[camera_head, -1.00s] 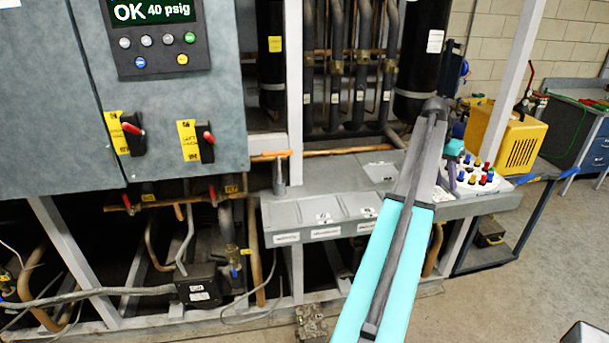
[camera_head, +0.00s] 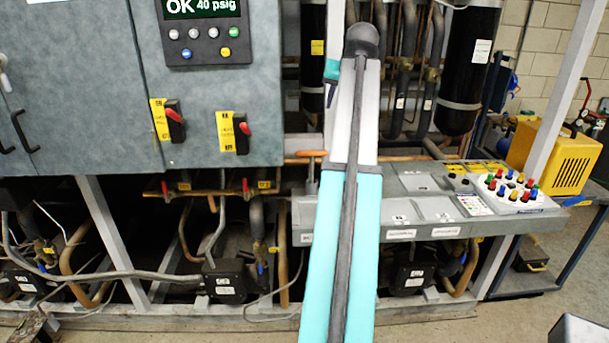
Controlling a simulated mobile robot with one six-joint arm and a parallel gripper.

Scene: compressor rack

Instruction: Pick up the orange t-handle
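The orange t-handle (camera_head: 309,153) stands upright at the left end of the grey shelf, with its orange crossbar on top of a short grey stem. My arm passes just right of it and hides its surroundings on that side. My gripper (camera_head: 330,92) shows only in part, as a teal and dark piece left of the arm's far end. It appears higher in the picture than the t-handle and apart from it. Its fingers are too small and too hidden to tell open from shut.
The grey shelf (camera_head: 437,208) runs right to a white panel of coloured knobs (camera_head: 508,190). A cabinet (camera_head: 90,75) with red switches is at left. Black cylinders and pipes stand behind. A yellow case (camera_head: 555,155) is at far right.

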